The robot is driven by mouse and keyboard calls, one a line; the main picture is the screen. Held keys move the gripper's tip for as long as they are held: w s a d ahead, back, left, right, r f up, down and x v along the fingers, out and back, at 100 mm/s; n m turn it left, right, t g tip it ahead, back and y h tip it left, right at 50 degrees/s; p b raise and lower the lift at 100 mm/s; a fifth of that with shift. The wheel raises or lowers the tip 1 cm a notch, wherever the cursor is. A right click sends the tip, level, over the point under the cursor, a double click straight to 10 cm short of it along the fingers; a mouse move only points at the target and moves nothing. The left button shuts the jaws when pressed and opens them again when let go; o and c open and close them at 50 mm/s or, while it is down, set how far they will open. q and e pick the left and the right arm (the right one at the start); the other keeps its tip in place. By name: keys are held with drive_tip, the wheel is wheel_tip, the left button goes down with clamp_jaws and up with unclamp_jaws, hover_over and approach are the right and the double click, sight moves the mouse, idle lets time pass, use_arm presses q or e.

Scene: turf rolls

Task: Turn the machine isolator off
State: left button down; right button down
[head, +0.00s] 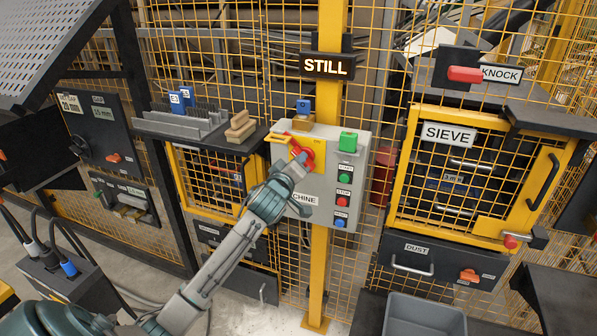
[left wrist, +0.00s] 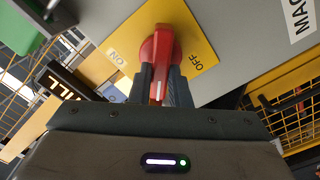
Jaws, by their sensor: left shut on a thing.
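The machine isolator is a red rotary handle (head: 307,150) on a yellow plate on the grey control box (head: 347,170) in the head view. In the left wrist view the red handle (left wrist: 160,48) stands in front of the yellow plate (left wrist: 185,25), with ON printed to its left and OFF to its right. My left gripper (head: 297,163) is at the handle, its dark fingers (left wrist: 160,88) shut on the handle's grip from both sides. The grip's white line shows between the fingers; I cannot tell exactly which mark it points to. My right gripper is out of view.
The box also bears a green block (head: 348,141) and a column of push buttons (head: 343,192). A lit STILL sign (head: 327,66) hangs above. A yellow mesh fence surrounds the box, with a shelf (head: 200,130) to the left and the sieve door (head: 402,175) to the right.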

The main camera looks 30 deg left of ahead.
use_arm(q)
drive_tip(key=shift+a+f+n+b, duration=0.1)
drive_tip(key=shift+f+n+b, duration=0.05)
drive_tip(key=shift+n+b, duration=1.65)
drive_tip(key=shift+f+n+b, duration=0.15)
drive_tip(key=shift+n+b, duration=0.95)
drive_tip(key=shift+n, duration=1.3)
drive_tip(key=c, duration=1.4)
unclamp_jaws()
drive_tip(key=shift+o, duration=0.2)
drive_tip(key=shift+s, duration=0.1)
